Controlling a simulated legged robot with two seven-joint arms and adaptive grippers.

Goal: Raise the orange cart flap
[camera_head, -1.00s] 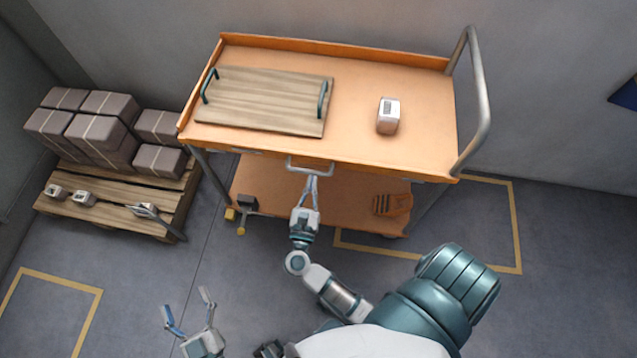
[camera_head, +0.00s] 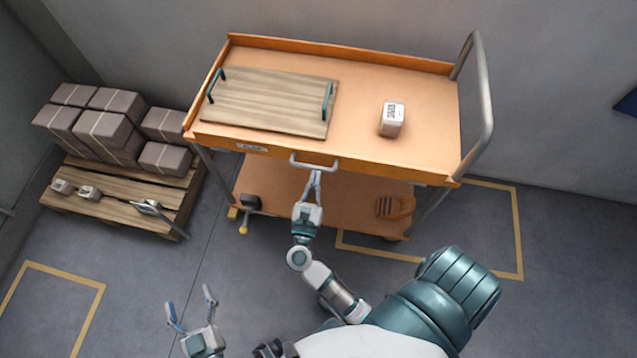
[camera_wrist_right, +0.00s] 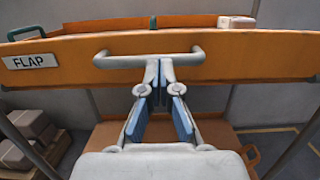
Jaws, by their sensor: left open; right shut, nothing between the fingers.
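The orange flap (camera_wrist_right: 250,58) with its "FLAP" label runs along the front edge of the orange cart; the label (camera_head: 251,147) also shows in the head view. A grey bar handle (camera_wrist_right: 115,60) is fixed to the flap and shows in the head view (camera_head: 314,166). My right gripper (camera_wrist_right: 158,68) is shut with its fingertips together at the middle of the handle, just under or against the bar; exact contact is unclear. It also shows in the head view (camera_head: 314,175). My left gripper (camera_head: 190,305) is open and empty, low over the floor, away from the cart.
On the cart top lie a wooden board (camera_head: 265,102) with two handles and a small white-and-brown box (camera_head: 392,119). A lower shelf (camera_head: 350,205) sits beneath. A pallet (camera_head: 118,205) with stacked boxes stands at left. A curved push bar (camera_head: 485,90) rises at right.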

